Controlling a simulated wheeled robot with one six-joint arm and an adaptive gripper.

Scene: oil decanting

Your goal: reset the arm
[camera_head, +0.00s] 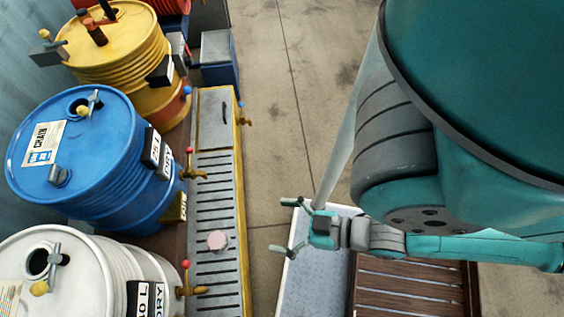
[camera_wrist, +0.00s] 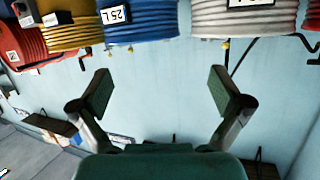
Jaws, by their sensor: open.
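My gripper (camera_head: 289,226) is open and empty in the head view, left of my teal arm, above a pale tray-like surface (camera_head: 322,265). Its two fingers point left toward the drums and stand wide apart. In the wrist view my gripper (camera_wrist: 161,88) also shows both fingers spread with nothing between them. Pale wall fills the gap behind them. No object touches the fingers. My teal arm links cover much of the right side of the head view.
A yellow drum (camera_head: 117,50), a blue drum (camera_head: 82,185) and a white drum (camera_head: 105,268) line the left. Brown slats (camera_head: 410,285) lie lower right. Concrete floor (camera_head: 270,130) is clear between.

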